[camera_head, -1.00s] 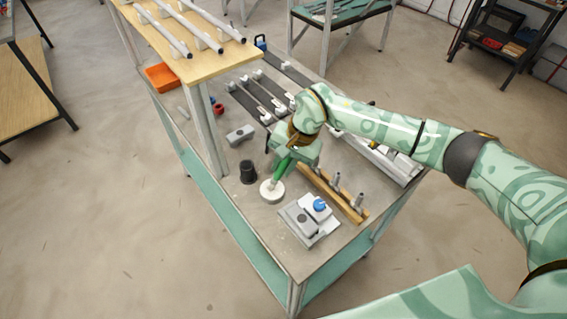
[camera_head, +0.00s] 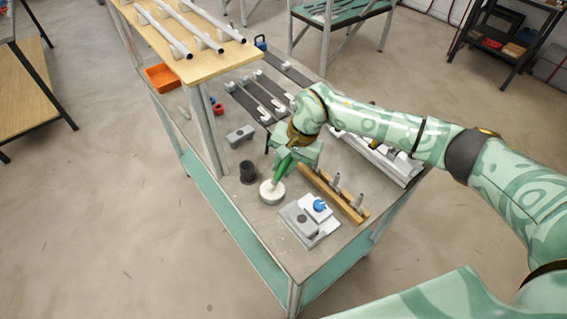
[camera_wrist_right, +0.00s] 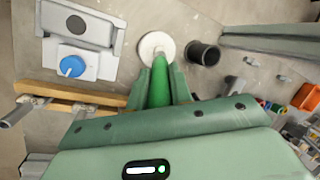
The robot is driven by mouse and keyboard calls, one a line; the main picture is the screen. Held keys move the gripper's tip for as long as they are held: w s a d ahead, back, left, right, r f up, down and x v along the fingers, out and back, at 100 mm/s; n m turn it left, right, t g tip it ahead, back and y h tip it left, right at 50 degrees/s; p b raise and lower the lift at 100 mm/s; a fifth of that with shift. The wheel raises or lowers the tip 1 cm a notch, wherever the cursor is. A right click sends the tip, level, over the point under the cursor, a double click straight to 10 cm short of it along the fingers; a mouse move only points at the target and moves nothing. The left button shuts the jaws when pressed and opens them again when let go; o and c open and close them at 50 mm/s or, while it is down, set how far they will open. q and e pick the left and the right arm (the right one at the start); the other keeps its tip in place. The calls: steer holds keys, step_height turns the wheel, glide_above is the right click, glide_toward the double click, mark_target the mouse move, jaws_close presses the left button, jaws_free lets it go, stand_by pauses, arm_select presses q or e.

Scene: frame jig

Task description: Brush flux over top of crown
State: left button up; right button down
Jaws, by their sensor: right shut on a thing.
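My right gripper (camera_head: 285,162) is shut on the green handle of a brush (camera_wrist_right: 160,84). It holds the brush tilted, tip down, at a round white pot (camera_head: 272,191). The pot also shows in the wrist view (camera_wrist_right: 157,43) just past the handle's end. The brush tip is at the pot's top; I cannot tell whether it touches or dips in. I cannot single out the crown with certainty. A grey fixture with a blue knob (camera_head: 319,205) stands on a light plate near the front corner. My left gripper is not in view.
A black cup (camera_head: 248,172) stands close left of the pot. A wooden rack with grey pegs (camera_head: 335,190) lies to the right. A grey block (camera_head: 240,135) and orange bin (camera_head: 161,78) are further back. A raised wooden shelf (camera_head: 170,55) bears white tubes.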

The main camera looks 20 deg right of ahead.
steer(key=shift+r+p, duration=2)
steer(key=shift+r, duration=1.45)
steer(key=shift+f, duration=0.1)
